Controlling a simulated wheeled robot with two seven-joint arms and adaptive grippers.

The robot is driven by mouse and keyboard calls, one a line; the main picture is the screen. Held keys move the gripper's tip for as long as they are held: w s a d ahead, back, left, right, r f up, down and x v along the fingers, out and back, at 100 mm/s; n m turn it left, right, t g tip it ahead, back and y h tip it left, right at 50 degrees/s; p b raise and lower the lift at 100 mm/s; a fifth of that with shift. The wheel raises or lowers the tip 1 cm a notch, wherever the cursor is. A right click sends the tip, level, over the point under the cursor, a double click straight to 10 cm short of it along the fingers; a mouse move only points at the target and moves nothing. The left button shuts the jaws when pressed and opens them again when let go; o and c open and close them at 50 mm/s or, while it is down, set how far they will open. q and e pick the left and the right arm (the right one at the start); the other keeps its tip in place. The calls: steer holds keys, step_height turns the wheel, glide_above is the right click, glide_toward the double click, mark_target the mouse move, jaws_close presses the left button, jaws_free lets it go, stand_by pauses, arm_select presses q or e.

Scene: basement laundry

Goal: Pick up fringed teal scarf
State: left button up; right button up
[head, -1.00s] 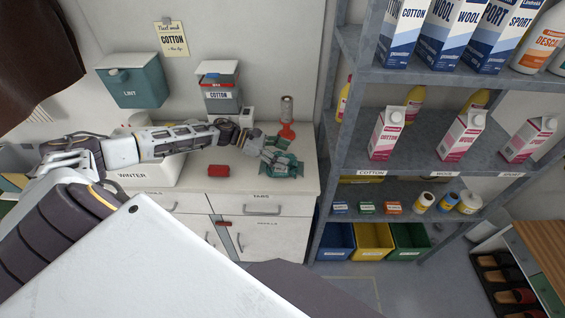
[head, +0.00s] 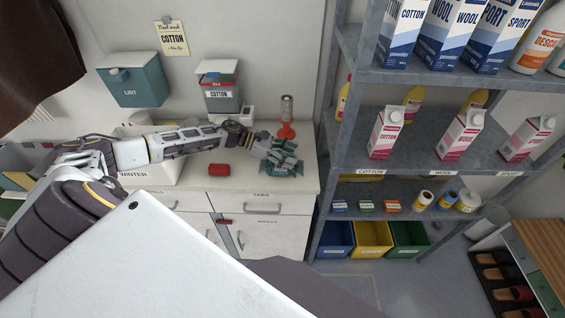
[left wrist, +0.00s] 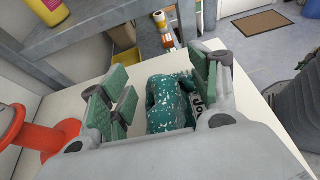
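The fringed teal scarf (left wrist: 166,104), speckled with white, lies bundled on the white counter near its right end. In the head view it shows only in part (head: 284,172) under my left gripper (head: 285,155). In the left wrist view my left gripper (left wrist: 160,95) is open, with its green-padded fingers on either side of the scarf. A gap shows between the scarf and the left fingers; the right fingers are close to it. A dark label with white lettering (left wrist: 197,104) shows beside the scarf. My right gripper is in neither view.
An orange-based stand (head: 286,131) is behind the scarf, close to my left gripper. A red item (head: 219,170) lies on the counter (head: 232,185) to the left. A grey shelf rack (head: 345,153) with cartons rises just right of the counter.

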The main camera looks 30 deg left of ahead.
arm_select(q)
steer(key=shift+s, duration=0.1)
steer(key=c, duration=0.9)
steer(key=shift+s+f, duration=0.1)
steer(key=shift+f, duration=0.1)
steer(key=shift+c, duration=0.7)
step_height(320, 180, up, 9)
steer(key=shift+b, duration=0.7)
jaws_close()
steer(key=shift+r, duration=0.7)
steer(key=shift+w, duration=0.2)
